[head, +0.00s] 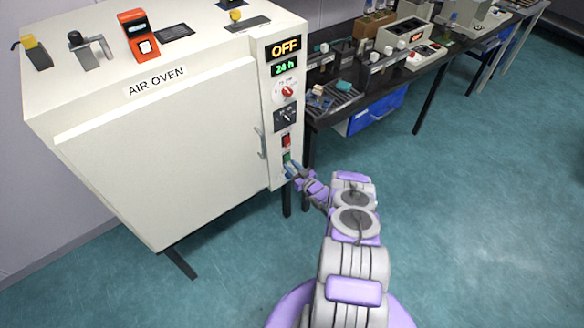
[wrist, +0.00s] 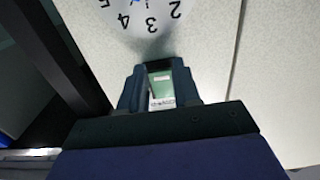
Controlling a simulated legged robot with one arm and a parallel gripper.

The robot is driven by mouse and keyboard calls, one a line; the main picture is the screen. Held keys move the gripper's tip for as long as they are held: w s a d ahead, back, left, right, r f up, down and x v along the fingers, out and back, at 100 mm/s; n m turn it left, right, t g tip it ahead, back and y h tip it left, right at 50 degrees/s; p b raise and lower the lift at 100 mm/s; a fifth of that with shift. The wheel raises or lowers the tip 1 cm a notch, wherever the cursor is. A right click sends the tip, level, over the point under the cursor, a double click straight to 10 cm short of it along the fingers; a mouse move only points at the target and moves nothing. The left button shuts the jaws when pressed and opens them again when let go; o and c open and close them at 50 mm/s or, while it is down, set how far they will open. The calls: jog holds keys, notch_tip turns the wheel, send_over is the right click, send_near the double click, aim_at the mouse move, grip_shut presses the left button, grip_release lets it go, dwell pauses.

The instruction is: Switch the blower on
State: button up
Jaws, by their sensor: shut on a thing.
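The white air oven (head: 160,150) stands at the left with a control panel on its right front edge. Its upper display (head: 286,47) reads OFF. On the panel, a red switch (head: 286,140) sits above a green switch (head: 287,157). My gripper (head: 290,170) is at the panel's lower part and partly hides the area of the green switch. In the wrist view, my gripper's dark fingers (wrist: 160,88) are closed around a pale green switch piece (wrist: 161,84) with small lettering. I cannot tell which way the switch is set.
The panel also has a 24 h display (head: 284,69), a red knob (head: 287,91) and a black knob (head: 286,117). The oven door handle (head: 262,143) is just left of my gripper. A dark bench (head: 345,112) stands behind at right. The floor at right is clear.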

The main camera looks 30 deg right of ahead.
jog(key=shift+c, duration=1.4)
jog(key=b, duration=0.1)
jog(key=t+b, duration=0.1)
jog(key=b, duration=0.1)
jog(key=shift+w+d+f, duration=0.1)
jog(key=shift+f, duration=0.15)
jog(key=shift+r, duration=0.1)
jog(key=o, duration=1.1)
jog(key=shift+c, duration=0.2)
jog(key=s+d+f, duration=0.1)
jog(key=s+f, duration=0.1)
jog(key=s, duration=1.5)
jog(key=shift+d, duration=0.2)
